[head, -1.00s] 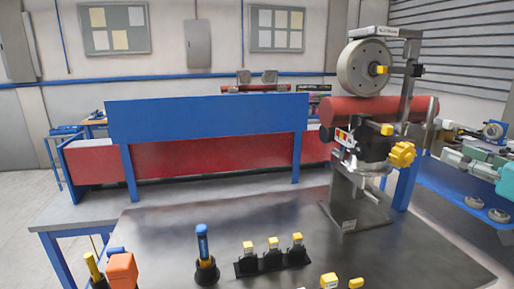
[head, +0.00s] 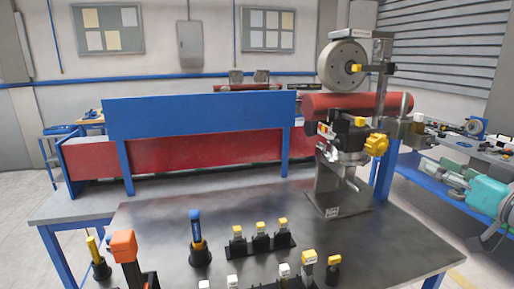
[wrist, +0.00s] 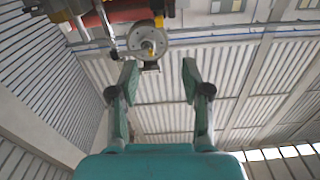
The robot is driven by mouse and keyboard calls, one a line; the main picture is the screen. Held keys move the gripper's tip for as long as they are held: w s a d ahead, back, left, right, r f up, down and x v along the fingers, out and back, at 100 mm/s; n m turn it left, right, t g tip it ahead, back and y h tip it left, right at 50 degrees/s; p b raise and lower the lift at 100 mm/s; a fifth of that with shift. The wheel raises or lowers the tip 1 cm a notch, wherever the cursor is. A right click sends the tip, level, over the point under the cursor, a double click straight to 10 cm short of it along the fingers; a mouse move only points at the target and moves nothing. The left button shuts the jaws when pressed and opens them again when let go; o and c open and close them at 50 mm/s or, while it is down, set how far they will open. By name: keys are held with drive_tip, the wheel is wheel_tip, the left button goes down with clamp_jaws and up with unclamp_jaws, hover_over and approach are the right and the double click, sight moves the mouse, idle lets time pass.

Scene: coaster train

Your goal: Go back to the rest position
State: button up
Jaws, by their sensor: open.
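My gripper (wrist: 160,80) is open in the wrist view, with its two fingers apart and nothing between them. Its teal body fills the bottom of that view, and the ceiling shows behind the fingers. In the head view a teal part of my arm (head: 489,194) shows at the right edge, with the fingers toward the left. It is right of the grey stand machine (head: 330,190) and apart from it. The machine carries a grey wheel (head: 341,64) and a red roller (head: 345,106). The wheel also shows at the top of the wrist view (wrist: 148,42).
The dark table (head: 150,215) holds a blue-topped tool in a stand (head: 197,232), a yellow-topped row block (head: 260,242), an orange-topped piece (head: 123,246) and several small pieces at the front. A blue and red barrier (head: 200,118) stands behind. The table's middle is clear.

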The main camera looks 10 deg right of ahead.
drive_tip(key=w+a+f+m+h, duration=0.1)
drive_tip(key=a+f+m, duration=0.15)
drive_tip(key=f, duration=0.65)
drive_tip(key=w+a+f+m+h, duration=0.1)
drive_tip(key=w+a+f+m, duration=0.15)
drive_tip(key=f, duration=0.55)
drive_tip(key=s+a+f+g+h, duration=0.1)
drive_tip(key=s+a+f, duration=0.35)
drive_tip(key=f, duration=0.45)
drive_tip(key=s+a+f+g, duration=0.1)
drive_tip(key=s+a+f, duration=0.2)
drive_tip(key=a+f, duration=0.35)
drive_tip(key=s+a+f+n, duration=0.1)
drive_tip(key=s+a+f, duration=0.2)
drive_tip(key=s+f, duration=0.3)
drive_tip(key=s+a+f, duration=0.3)
drive_tip(key=s+f, duration=0.2)
drive_tip(key=s, duration=0.4)
drive_tip(key=s+a+n+y, duration=0.1)
drive_tip(key=s+a+n, duration=0.1)
drive_tip(key=s, duration=0.5)
drive_tip(key=s+a+n+g+y, duration=0.1)
drive_tip(key=s+a+n, duration=0.1)
drive_tip(key=s, duration=0.6)
drive_tip(key=shift+s+a+r, duration=0.25)
drive_tip(key=shift+s+a, duration=0.05)
drive_tip(key=shift+a, duration=0.05)
